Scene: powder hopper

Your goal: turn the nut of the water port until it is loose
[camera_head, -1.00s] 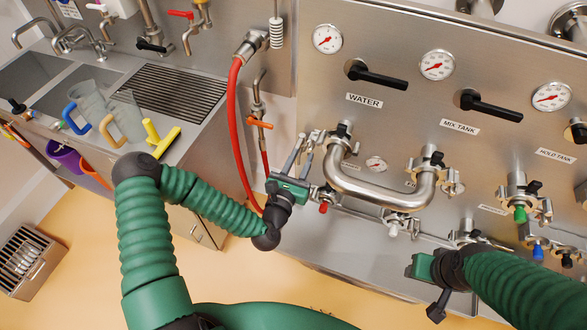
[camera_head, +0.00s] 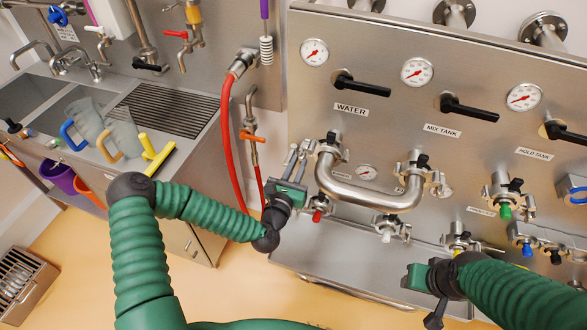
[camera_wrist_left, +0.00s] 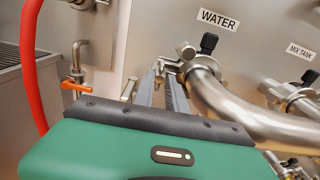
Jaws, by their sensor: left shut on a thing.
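The water port (camera_head: 329,148) is a steel clamp with a black handle at the left end of the U-shaped pipe (camera_head: 365,197), below the WATER label. It also shows in the wrist view (camera_wrist_left: 187,52). Its small nut (camera_wrist_left: 159,68) is at the clamp's left side, partly hidden by the fingers. My left gripper (camera_head: 297,158) has its fingers pointing up at this nut, shut on it. In the wrist view the grey fingers (camera_wrist_left: 164,88) reach the clamp's left edge. My right gripper (camera_head: 412,278) is low at the right, by the panel's bottom edge; its fingers cannot be made out.
A red hose (camera_head: 229,140) hangs just left of my left gripper. An orange-handled valve (camera_head: 251,136) is also there. A red-tipped valve (camera_head: 318,215) sits below the port. The sink counter with jugs (camera_head: 122,138) is at the left.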

